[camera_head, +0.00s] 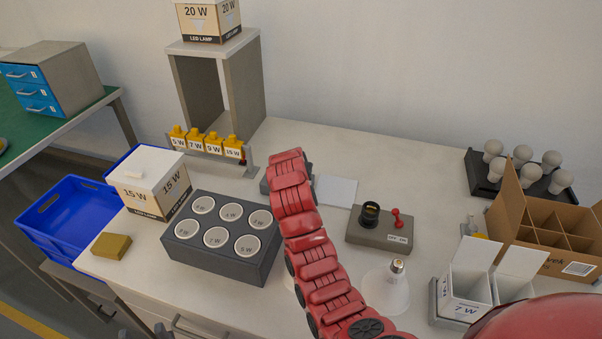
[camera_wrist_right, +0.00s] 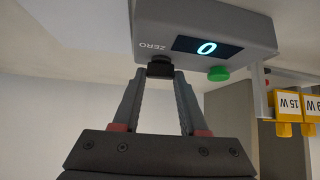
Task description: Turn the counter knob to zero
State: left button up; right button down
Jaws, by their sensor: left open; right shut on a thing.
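The counter is a grey box (camera_wrist_right: 225,25) in the right wrist view, with a lit display (camera_wrist_right: 207,48) that reads 0. It has a green button (camera_wrist_right: 218,74) and a black knob (camera_wrist_right: 160,68) beside the word ZERO. My right gripper (camera_wrist_right: 160,79) is shut on the black knob. In the head view the counter (camera_head: 268,182) is mostly hidden behind my red right arm, and the right fingers do not show there. My left gripper (camera_head: 134,322) is open and empty at the bottom left edge of the head view, only partly in frame.
A dark block with several labelled cups (camera_head: 178,247) stands left of my right arm. A grey socket box (camera_head: 380,236) with a red lever is on its right. An open carton (camera_head: 545,225), white boxes (camera_head: 467,285) and a bulb (camera_head: 390,290) crowd the right side.

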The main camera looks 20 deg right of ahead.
jog(key=shift+r, duration=0.1)
jog(key=shift+c, duration=2.2)
grip_release()
jog(key=shift+w, duration=0.1)
jog(key=p+v, duration=0.3)
jog(key=v, duration=1.4)
jog(key=shift+p, duration=0.4)
jog(key=shift+a, duration=0.15)
